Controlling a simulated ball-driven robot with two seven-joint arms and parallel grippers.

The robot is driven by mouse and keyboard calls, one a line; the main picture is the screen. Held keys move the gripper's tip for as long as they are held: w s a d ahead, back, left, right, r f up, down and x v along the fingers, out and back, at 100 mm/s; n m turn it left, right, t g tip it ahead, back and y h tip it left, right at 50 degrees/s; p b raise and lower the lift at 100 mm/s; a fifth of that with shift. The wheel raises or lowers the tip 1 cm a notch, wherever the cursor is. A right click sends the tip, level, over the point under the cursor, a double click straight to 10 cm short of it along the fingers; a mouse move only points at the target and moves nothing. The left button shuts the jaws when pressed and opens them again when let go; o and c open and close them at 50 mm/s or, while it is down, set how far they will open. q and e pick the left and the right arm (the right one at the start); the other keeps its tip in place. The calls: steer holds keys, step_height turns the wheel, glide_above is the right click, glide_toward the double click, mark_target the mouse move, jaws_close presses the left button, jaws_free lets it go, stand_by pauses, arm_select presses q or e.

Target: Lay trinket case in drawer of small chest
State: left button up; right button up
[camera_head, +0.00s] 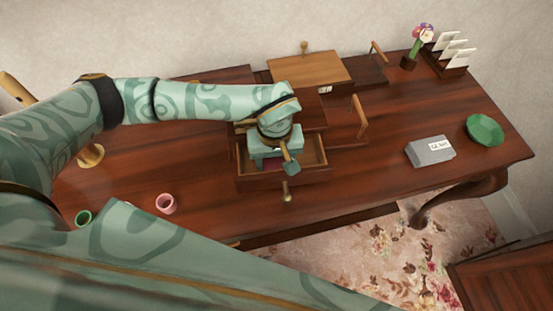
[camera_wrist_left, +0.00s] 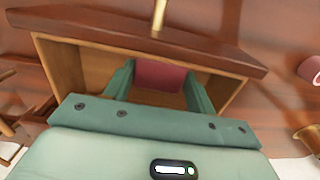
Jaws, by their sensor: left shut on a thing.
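My left gripper (camera_head: 274,162) is over the open drawer, pointing down. In the left wrist view its two green fingers (camera_wrist_left: 160,82) are shut on the dark red trinket case (camera_wrist_left: 160,74), which is between the drawer's walls. I cannot tell whether the case touches the drawer floor. My right gripper is not in view.
A grey labelled box (camera_head: 430,151) and a green bowl (camera_head: 485,130) sit on the right of the desk. A letter rack (camera_head: 452,55) and a flower vase (camera_head: 412,55) stand at the back right. A pink cup (camera_head: 166,204) and a green cup (camera_head: 84,217) are front left.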

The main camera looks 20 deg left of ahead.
mark_target(275, 162)
arm_select(q)
steer(key=shift+f, duration=0.4)
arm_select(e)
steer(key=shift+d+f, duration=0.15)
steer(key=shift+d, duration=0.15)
arm_select(q)
steer(key=o, duration=1)
steer(key=shift+o, duration=0.2)
step_height(275, 162, up, 12)
steer(key=p, duration=0.2)
steer(key=shift+r+p, duration=0.15)
steer(key=shift+p, duration=0.25)
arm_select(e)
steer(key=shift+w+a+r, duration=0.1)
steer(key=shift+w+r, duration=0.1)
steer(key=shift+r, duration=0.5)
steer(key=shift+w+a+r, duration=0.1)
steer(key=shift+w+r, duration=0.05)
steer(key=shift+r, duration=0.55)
